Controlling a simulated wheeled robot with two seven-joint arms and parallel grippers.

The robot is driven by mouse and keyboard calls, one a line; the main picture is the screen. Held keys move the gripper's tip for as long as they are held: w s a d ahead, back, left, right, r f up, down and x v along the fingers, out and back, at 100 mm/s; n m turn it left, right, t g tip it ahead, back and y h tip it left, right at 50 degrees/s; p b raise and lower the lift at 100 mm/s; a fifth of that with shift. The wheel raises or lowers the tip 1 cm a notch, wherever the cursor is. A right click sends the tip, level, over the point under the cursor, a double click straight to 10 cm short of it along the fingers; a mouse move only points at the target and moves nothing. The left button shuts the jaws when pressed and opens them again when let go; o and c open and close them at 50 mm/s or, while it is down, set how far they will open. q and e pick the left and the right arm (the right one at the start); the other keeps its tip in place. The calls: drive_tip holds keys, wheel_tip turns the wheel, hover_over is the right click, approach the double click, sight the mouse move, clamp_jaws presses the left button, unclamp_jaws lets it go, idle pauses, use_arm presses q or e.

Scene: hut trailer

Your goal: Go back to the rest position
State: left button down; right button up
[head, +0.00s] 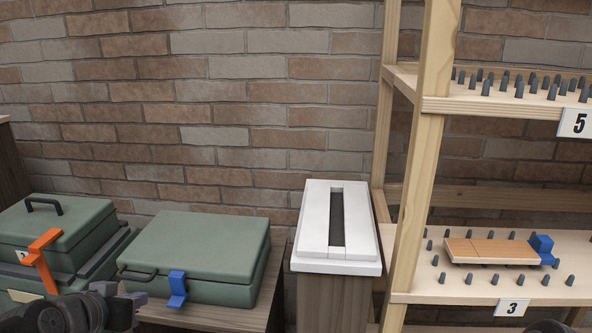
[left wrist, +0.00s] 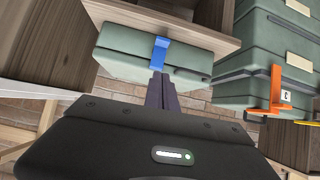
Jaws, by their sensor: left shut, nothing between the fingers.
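My left gripper (head: 137,299) is at the lower left of the head view, in front of the green cases. In the left wrist view its two dark fingers (left wrist: 161,92) are together with nothing between them. They point towards the green case with the blue latch (left wrist: 138,52), and I see a gap of unclear size between them. That closed case (head: 195,250) lies flat on a wooden stand, its blue latch (head: 177,289) on the front. A dark rounded part at the lower right edge of the head view looks like my right arm; its gripper is not visible.
A larger green case (head: 60,235) with an orange latch (head: 42,258) stands at the left. A white slotted box (head: 312,225) sits on a wooden pedestal. A wooden shelf (head: 408,205) with pegs holds an orange-and-blue item (head: 492,252) at label 3. A brick wall is behind.

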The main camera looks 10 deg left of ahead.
use_arm(q)
drive_tip(key=w+d+f+n, duration=0.2)
drive_tip(key=w+d+f, duration=0.3)
drive_tip(key=w+f, duration=0.15)
drive_tip(key=s+d+f+g+h, duration=0.1)
drive_tip(key=d+f+g, duration=0.1)
drive_tip(key=d+f, duration=0.5)
drive_tip(key=s+d+f+g+h, duration=0.1)
drive_tip(key=s+d+f, duration=0.15)
drive_tip(key=f, duration=0.85)
drive_tip(key=s+d+f+m+g+h, duration=0.1)
drive_tip(key=s+d+f+g, duration=0.3)
drive_tip(key=s+d+f, duration=0.5)
drive_tip(key=s+d+f+g+h, duration=0.25)
drive_tip(key=s+d+f, duration=0.35)
drive_tip(key=s+f, duration=0.5)
wheel_tip(320, 180, up, 24)
drive_tip(key=p, duration=2.3)
drive_tip(key=shift+d+y, duration=0.15)
drive_tip(key=shift+y, duration=0.3)
drive_tip(key=shift+f+g, duration=0.2)
drive_tip(key=shift+g, duration=0.05)
